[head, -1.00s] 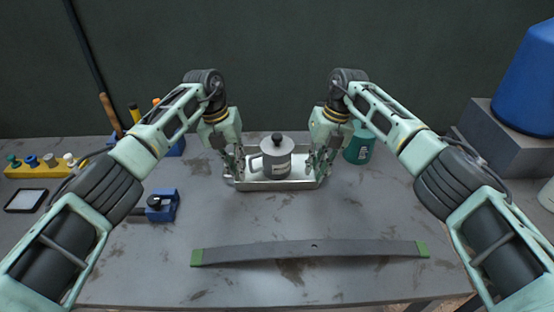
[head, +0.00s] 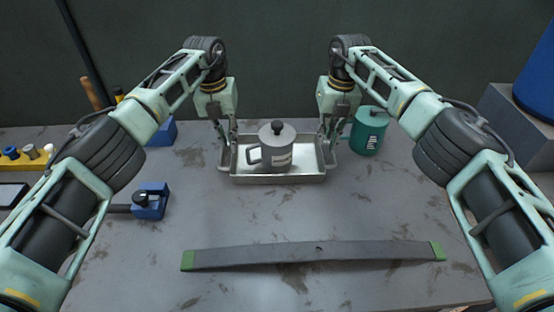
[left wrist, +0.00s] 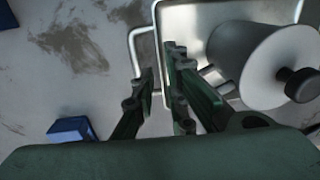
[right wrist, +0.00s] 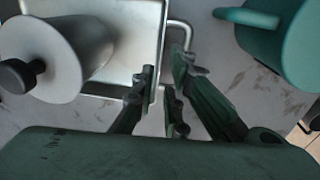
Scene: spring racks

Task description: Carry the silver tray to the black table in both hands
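The silver tray (head: 303,178) lies on the grey workbench with a loop handle at each side. A grey lidded mug (head: 278,150) stands in it, upright. My left gripper (head: 229,136) points down at the tray's left handle, which also shows in the left wrist view (left wrist: 133,46). Its fingers (left wrist: 160,62) stand apart around the handle area. My right gripper (head: 331,131) is likewise down at the right handle (right wrist: 187,34), its fingers (right wrist: 164,68) apart. The fingertips' exact contact with the handles is hard to tell. No black table is identifiable.
A teal mug (head: 369,131) stands close right of my right gripper. A grey leaf spring with green ends (head: 315,254) lies across the front. A blue clamp-like block (head: 150,202) is at left. A blue container (head: 536,75) sits on a grey block at the right.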

